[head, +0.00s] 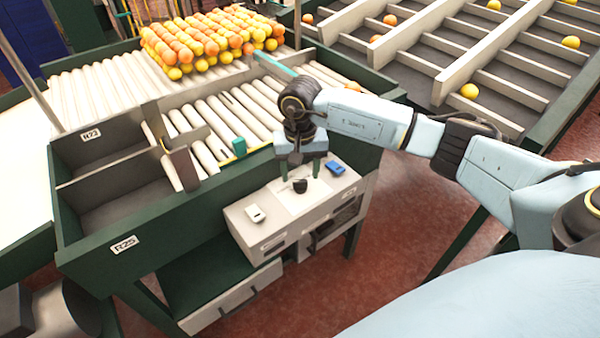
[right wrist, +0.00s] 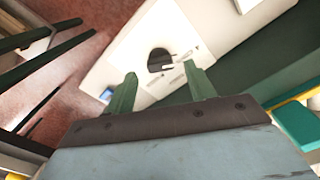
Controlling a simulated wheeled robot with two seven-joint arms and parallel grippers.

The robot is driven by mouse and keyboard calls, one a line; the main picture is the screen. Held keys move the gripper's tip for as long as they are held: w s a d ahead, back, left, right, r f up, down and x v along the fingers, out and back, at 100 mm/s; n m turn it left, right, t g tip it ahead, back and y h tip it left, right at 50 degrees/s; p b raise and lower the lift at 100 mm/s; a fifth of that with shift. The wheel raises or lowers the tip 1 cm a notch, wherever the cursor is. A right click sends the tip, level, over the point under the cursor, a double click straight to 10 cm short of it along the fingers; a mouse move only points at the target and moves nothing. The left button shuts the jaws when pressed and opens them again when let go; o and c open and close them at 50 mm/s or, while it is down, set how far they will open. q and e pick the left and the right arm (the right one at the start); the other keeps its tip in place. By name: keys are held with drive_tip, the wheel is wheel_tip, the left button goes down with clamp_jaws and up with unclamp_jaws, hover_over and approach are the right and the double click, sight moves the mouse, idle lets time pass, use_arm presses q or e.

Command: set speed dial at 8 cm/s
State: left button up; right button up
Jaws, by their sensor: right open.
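The speed dial (head: 300,186) is a small black knob on the white top of a control box (head: 237,221) at the front of the sorting table. My right gripper (head: 301,175) is above the dial, pointing down, with its two green fingers apart and nothing between them. In the right wrist view the dial (right wrist: 160,60) shows as a dark round knob on a white plate, just beyond the open fingers (right wrist: 158,88). I cannot tell how far above the dial the fingertips are. My left gripper is not in view.
A blue piece (head: 335,168) and a pale switch (head: 255,214) sit on the box top beside the dial. A green block (head: 239,147) stands behind, near the rollers (head: 215,125). Stacked oranges (head: 210,40) lie at the back. Empty bins (head: 115,190) are at left.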

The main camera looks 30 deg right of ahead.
sight(300, 185)
drive_tip(key=shift+f, duration=1.15)
drive_tip(key=c, duration=1)
